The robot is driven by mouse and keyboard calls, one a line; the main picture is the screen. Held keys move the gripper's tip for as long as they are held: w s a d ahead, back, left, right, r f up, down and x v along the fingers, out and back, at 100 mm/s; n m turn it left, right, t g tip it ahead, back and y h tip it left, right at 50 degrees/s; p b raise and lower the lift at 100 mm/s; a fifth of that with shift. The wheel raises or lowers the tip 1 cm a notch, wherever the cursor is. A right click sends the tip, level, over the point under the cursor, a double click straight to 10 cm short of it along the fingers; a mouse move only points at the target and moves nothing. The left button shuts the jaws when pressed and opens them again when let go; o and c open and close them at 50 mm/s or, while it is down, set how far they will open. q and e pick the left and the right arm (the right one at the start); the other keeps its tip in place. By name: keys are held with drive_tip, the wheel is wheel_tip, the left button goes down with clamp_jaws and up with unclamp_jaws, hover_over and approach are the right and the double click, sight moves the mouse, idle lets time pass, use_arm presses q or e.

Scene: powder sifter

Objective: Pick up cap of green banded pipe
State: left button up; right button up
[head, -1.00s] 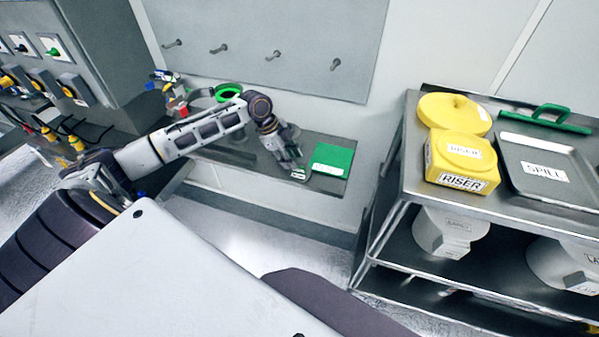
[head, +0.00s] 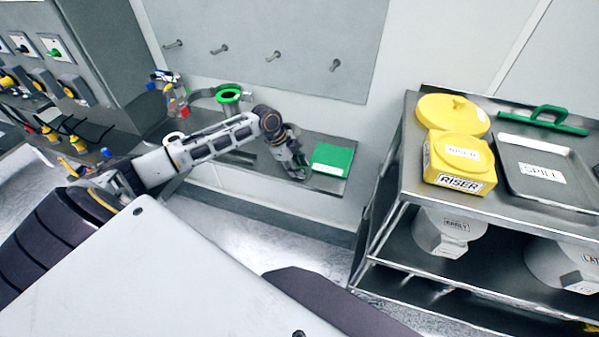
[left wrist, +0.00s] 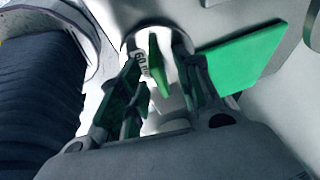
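My left gripper (head: 299,171) is low over the bench, just left of a flat green plate (head: 332,158) with a white label. The green plate (left wrist: 240,60) lies to the right of the fingers there. A green ring-topped piece (head: 229,92) stands on the bench behind my left arm. My right gripper is out of view.
A pegged panel (head: 270,40) is on the wall.

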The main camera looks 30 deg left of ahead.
use_arm(q)
drive_tip(key=c, duration=0.7)
clamp_jaws()
drive_tip(key=shift+r, duration=0.15)
wheel_tip(320, 180, up, 10)
drive_tip(key=b, duration=0.1)
idle(0.8)
